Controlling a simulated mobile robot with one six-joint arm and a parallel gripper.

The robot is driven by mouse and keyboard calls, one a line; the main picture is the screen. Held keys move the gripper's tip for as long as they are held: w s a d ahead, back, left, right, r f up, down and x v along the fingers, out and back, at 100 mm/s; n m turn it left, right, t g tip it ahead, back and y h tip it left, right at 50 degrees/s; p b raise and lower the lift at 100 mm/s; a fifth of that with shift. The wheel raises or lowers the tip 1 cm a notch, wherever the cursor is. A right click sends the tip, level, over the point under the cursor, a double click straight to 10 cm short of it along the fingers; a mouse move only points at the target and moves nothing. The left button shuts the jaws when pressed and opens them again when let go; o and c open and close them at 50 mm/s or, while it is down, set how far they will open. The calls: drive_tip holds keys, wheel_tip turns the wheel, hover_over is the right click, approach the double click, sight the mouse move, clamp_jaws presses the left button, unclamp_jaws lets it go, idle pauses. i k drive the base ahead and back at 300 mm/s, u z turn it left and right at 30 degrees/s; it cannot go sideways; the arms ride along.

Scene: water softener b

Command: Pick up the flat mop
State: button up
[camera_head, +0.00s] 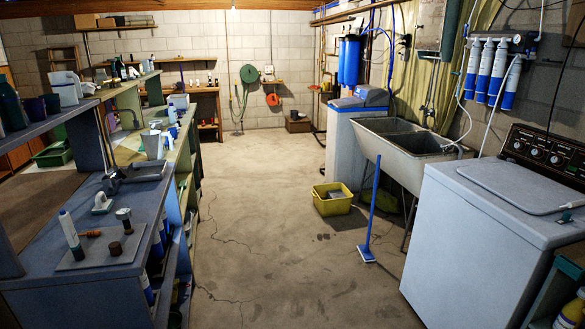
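The flat mop (373,207) has a long, thin blue handle and a small, flat blue head (366,254). It stands nearly upright, tilted slightly to the right, with its head on the concrete floor in front of the double sink (413,157). The top of the handle reaches about the height of the sink's front wall, and I cannot tell whether it touches it. My gripper is not in view.
A yellow tub (331,203) stands on the floor left of the mop. A white washer (480,240) stands to its right. A cluttered workbench (75,280) runs along the left side. The floor (265,215) between is open, with thin cracks.

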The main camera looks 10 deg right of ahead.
sight(366, 254)
drive_tip(key=u, duration=0.05)
drive_tip(key=i, duration=3.85)
drive_tip(key=u, duration=0.2)
